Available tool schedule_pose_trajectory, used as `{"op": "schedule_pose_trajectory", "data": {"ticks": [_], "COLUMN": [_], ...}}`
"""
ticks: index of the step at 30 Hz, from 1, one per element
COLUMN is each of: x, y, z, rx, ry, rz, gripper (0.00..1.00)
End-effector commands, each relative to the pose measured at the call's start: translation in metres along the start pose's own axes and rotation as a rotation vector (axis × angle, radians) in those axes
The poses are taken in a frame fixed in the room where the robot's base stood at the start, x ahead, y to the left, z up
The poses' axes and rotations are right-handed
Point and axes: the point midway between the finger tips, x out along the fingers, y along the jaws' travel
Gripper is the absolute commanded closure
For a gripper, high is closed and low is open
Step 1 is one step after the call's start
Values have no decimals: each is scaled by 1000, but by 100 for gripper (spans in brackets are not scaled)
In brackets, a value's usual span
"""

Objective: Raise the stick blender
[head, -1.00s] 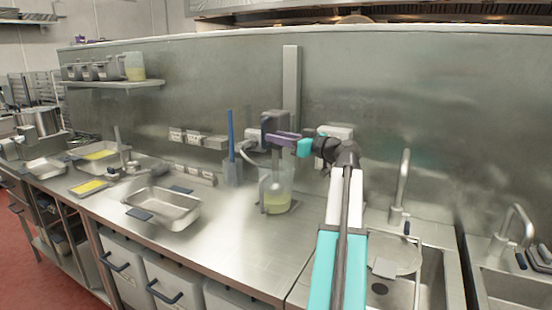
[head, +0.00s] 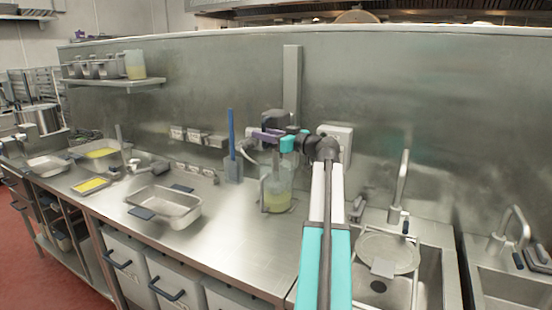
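The stick blender (head: 273,117) is a dark grey unit at the foot of a tall upright rail on the back wall.
A metal pan (head: 168,208) sits on the counter left of the jug. A grey holder with a blue-handled tool (head: 232,150) stands behind it. A sink with a tap (head: 398,195) lies at right. The counter in front of the jug is clear.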

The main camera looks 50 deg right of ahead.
Motion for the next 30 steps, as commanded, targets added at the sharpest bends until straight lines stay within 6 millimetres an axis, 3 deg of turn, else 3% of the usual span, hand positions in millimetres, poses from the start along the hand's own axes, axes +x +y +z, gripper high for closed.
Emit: {"op": "schedule_pose_trajectory", "data": {"ticks": [30], "x": [26], "y": [1], "z": [1], "rx": [0], "ry": [0], "rz": [1], "gripper": [69]}}
